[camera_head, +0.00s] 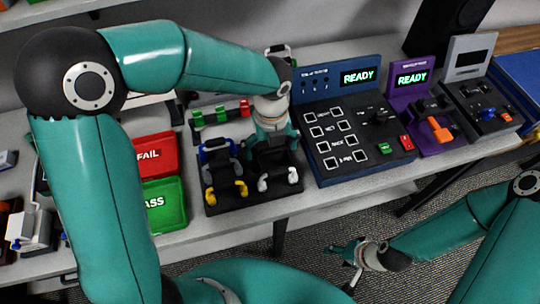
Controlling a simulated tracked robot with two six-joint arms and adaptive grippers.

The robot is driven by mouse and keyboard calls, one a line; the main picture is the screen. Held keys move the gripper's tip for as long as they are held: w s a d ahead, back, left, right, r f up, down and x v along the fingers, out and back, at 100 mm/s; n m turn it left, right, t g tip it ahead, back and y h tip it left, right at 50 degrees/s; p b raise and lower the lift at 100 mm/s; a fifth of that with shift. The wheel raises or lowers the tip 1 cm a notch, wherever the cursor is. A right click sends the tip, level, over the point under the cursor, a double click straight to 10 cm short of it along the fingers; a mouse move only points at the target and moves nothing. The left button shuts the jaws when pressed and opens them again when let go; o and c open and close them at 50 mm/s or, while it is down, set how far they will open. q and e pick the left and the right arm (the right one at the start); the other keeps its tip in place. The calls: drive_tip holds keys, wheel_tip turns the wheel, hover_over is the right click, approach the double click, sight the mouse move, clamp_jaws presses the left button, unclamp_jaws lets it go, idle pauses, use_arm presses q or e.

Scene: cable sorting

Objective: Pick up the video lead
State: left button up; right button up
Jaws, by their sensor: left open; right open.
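Several coiled leads lie in a black holder (251,201) on the bench: one with blue ends (214,146), one with yellow ends (211,194) and one with white ends (264,184). I cannot tell which is the video lead. My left gripper (272,138) is open and points down over the back right part of the holder, hiding what lies beneath it. I cannot tell whether it touches a lead. My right gripper (346,264) is open and empty, low in front of the bench over the carpet.
A blue test panel (345,130) showing READY stands just right of the holder, with a purple tester (425,110) and a grey tester (475,85) beyond. A red FAIL tray (152,155) and green PASS tray (165,205) are left. A rack (222,115) stands behind.

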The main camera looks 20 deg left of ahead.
use_arm(q)
drive_tip(key=shift+f, duration=0.2)
drive_tip(key=shift+s, duration=0.1)
drive_tip(key=c, duration=1)
drive_tip(key=shift+r, duration=0.15)
drive_tip(key=shift+r+p, duration=1.9)
drive_tip(key=shift+r, duration=9.5)
drive_tip(key=shift+f, duration=0.1)
